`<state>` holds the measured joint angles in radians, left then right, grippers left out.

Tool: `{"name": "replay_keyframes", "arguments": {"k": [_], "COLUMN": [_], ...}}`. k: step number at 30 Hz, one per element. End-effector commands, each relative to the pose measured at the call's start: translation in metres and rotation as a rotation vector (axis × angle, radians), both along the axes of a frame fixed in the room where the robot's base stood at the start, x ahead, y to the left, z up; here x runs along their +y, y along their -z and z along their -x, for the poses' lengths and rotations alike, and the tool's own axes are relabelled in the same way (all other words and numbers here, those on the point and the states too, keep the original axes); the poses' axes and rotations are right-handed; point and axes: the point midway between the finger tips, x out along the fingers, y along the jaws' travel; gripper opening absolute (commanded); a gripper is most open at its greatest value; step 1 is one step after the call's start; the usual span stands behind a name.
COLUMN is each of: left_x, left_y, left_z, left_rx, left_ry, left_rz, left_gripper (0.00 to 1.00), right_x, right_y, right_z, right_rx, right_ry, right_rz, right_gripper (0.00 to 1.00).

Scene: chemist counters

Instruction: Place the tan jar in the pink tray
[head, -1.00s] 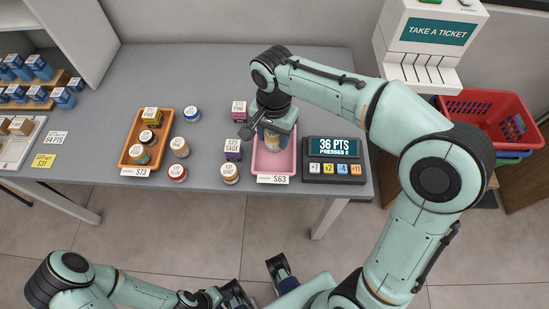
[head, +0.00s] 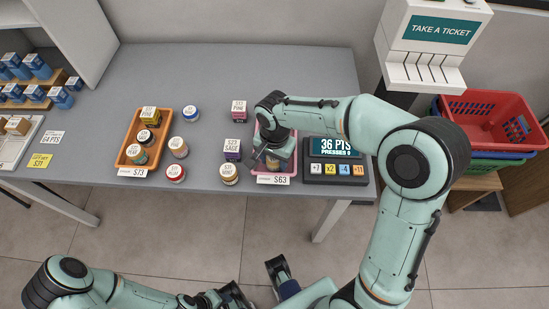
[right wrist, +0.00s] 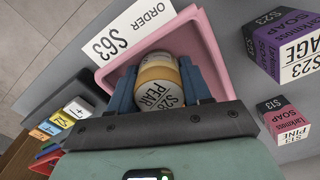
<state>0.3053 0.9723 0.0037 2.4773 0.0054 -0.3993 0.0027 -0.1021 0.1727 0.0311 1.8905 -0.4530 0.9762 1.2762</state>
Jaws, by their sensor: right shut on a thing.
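The tan jar (right wrist: 158,78), labelled PEAR, sits between the two blue fingers of my right gripper (right wrist: 166,88) in the right wrist view. The right gripper is shut on it. In the head view this gripper (head: 272,160) is over the front part of the pink tray (head: 293,166), mostly hiding the jar. The pink tray (right wrist: 207,45) shows around and behind the jar in the wrist view; whether the jar touches its floor I cannot tell. My left gripper (head: 258,283) is low at the bottom of the head view, away from the counter; its jaws are unclear.
A pink PINE box (head: 239,111) is behind. The points display (head: 335,160) is close on the right. An orange tray (head: 135,155) holds several items farther left.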

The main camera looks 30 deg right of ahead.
Motion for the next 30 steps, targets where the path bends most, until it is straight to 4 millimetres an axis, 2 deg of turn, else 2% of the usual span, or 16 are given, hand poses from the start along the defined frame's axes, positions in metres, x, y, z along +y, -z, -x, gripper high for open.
{"name": "replay_keyframes", "arguments": {"k": [4, 5, 7, 16, 20, 23, 30], "left_x": [0.000, 0.000, 0.000, 0.000, 0.000, 0.000, 0.000], "left_y": [0.003, 0.002, 0.002, 0.001, -0.002, -0.004, -0.011], "left_z": [-0.001, -0.001, -0.001, -0.001, 0.001, 0.001, 0.003], "left_rx": [-0.003, -0.004, -0.003, -0.002, 0.002, 0.006, 0.016], "left_ry": [-0.001, -0.001, -0.001, -0.001, 0.001, 0.002, 0.003], "left_rz": [-0.001, -0.001, 0.000, 0.000, 0.001, 0.001, 0.003], "left_gripper": [0.43, 0.43, 0.43, 0.43, 0.43, 0.43, 0.43], "right_x": [0.000, 0.000, 0.000, 0.000, 0.000, 0.000, 0.000], "right_y": [0.003, 0.004, 0.003, 0.002, -0.008, -0.025, -0.079], "right_z": [0.000, 0.000, 0.000, 0.000, -0.001, -0.001, -0.001], "right_rx": [0.000, 0.000, 0.000, 0.000, -0.003, -0.005, -0.006], "right_ry": [0.000, 0.000, 0.000, 0.000, 0.000, 0.001, 0.000], "right_rz": [0.000, 0.000, 0.000, 0.000, 0.000, 0.000, -0.001], "right_gripper": [0.15, 0.51, 0.74, 0.74, 0.74, 0.74, 0.74]}}
